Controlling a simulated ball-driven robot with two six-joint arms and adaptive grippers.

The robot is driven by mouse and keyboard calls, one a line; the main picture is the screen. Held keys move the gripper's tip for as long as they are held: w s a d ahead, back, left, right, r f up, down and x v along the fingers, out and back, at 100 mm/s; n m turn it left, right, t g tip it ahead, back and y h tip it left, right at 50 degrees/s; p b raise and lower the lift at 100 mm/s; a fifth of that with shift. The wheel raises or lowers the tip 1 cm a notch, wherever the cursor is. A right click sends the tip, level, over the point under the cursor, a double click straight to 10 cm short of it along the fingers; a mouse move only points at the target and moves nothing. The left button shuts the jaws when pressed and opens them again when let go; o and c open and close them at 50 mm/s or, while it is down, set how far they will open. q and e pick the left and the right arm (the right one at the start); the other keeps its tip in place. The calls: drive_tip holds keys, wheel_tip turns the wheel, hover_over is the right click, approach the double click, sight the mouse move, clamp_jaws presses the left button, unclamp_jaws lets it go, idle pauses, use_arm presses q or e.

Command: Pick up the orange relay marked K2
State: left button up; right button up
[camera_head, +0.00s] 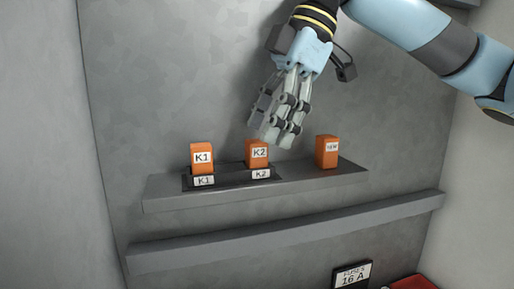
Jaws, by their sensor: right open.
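The orange relay marked K2 (258,152) stands upright in a dark socket base with a K2 label (261,174) on the upper grey shelf. My right gripper (274,138) comes down from above, its fingertips just above and slightly right of the K2 relay. It is open with nothing between its fingers. From this angle I cannot tell whether the fingertips touch the relay or are in front of it. My left gripper is not in view.
An orange relay marked K1 (202,157) stands left of K2 in the same base. Another orange relay marked NEW (327,152) stands on the shelf (160,193) to the right. A lower ledge (290,232), a 16 A fuse box (352,275) and a red object (413,283) are below.

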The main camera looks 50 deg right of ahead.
sight(258, 140)
drive_tip(key=shift+p+x, duration=0.35)
drive_tip(key=shift+x, duration=1.15)
drive_tip(key=shift+r, duration=0.1)
drive_tip(key=c, duration=1.1)
